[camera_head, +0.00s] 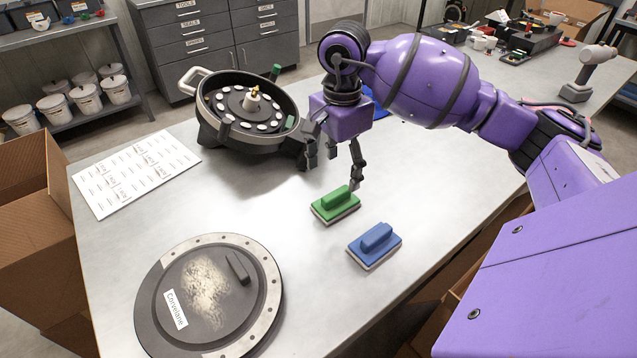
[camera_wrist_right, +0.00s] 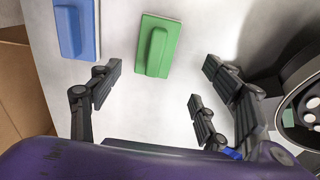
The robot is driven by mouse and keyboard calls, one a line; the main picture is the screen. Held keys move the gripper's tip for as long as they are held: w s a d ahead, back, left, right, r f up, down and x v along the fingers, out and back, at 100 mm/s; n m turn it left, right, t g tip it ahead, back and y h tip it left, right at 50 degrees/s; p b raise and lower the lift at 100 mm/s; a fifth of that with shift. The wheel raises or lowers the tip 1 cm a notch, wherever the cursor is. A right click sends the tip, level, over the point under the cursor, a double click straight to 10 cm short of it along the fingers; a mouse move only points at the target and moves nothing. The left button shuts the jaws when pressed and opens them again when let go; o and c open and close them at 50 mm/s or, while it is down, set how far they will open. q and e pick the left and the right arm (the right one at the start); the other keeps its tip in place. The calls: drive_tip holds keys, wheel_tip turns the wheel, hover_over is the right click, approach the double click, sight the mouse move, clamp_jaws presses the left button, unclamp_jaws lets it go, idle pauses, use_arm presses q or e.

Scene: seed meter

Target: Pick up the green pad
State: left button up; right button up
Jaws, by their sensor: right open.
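The green pad (camera_head: 335,204), a flat block with a raised grip bar and a pale underside, lies on the table near its middle. It also shows in the right wrist view (camera_wrist_right: 157,45), at the top centre. My right gripper (camera_head: 333,170) is open and empty, above and just behind the green pad in the head view. In the wrist view its fingers (camera_wrist_right: 160,85) are spread apart, with the pad beyond the fingertips and not between them. My left gripper is not in view.
A blue pad (camera_head: 375,246) lies close beside the green one. A black round seed meter (camera_head: 240,110) stands behind left, near my right gripper. A round dusty cover (camera_head: 210,295) lies front left, and a printed sheet (camera_head: 135,172) lies left.

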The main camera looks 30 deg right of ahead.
sight(339, 192)
drive_tip(key=shift+s+f, duration=0.1)
drive_tip(key=shift+f, duration=0.15)
drive_tip(key=f, duration=0.2)
drive_tip(key=shift+s+f, duration=0.3)
drive_tip(key=shift+s, duration=0.1)
wheel_tip(339, 192, down, 4)
drive_tip(key=shift+r+p, duration=0.2)
drive_tip(key=shift+p, duration=0.4)
drive_tip(key=shift+f, duration=0.35)
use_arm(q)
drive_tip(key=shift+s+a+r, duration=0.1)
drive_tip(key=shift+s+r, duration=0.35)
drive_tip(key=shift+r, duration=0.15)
use_arm(e)
drive_tip(key=shift+c, duration=0.3)
drive_tip(key=c, duration=0.6)
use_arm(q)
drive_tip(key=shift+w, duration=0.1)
use_arm(e)
drive_tip(key=c, duration=0.7)
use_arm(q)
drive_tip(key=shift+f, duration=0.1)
